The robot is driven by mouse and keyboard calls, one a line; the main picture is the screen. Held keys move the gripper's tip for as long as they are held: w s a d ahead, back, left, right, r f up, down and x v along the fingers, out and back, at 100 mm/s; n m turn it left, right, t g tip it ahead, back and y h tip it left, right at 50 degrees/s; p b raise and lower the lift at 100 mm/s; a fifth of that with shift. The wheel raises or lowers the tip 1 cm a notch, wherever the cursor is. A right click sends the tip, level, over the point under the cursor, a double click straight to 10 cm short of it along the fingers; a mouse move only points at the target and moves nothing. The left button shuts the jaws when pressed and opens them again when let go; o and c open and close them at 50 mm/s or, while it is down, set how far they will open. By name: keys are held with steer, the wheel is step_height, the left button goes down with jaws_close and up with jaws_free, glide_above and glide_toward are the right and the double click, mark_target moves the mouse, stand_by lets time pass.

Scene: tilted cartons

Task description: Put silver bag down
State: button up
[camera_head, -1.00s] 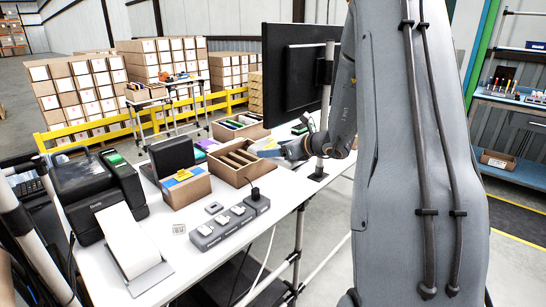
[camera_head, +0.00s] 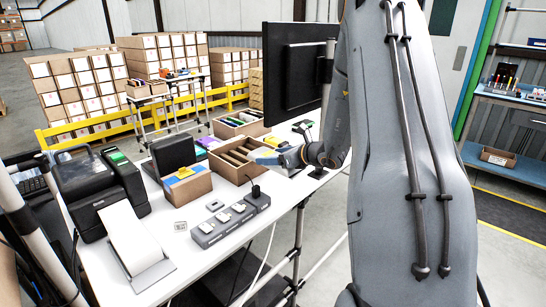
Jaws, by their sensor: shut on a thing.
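My gripper (camera_head: 281,158) is at the right end of an open brown carton (camera_head: 232,178) with dividers on the white table. It is seen from behind and the side, and its fingers are small and partly hidden. A small pale silver-grey thing (camera_head: 266,158), which looks like the silver bag, is at the fingertips, over the carton's right side. The gripper is shut on it. I cannot tell whether the bag touches the carton.
A second carton (camera_head: 238,124) with coloured items stands behind. A small brown box (camera_head: 187,186), a black printer (camera_head: 103,190) and a grey charger strip (camera_head: 230,223) are on the table (camera_head: 190,262). A monitor (camera_head: 295,75) stands behind my arm.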

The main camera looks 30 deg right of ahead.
steer(key=shift+f+b, duration=0.4)
steer(key=shift+f, duration=0.05)
steer(key=o, duration=1.1)
steer(key=shift+r, duration=0.1)
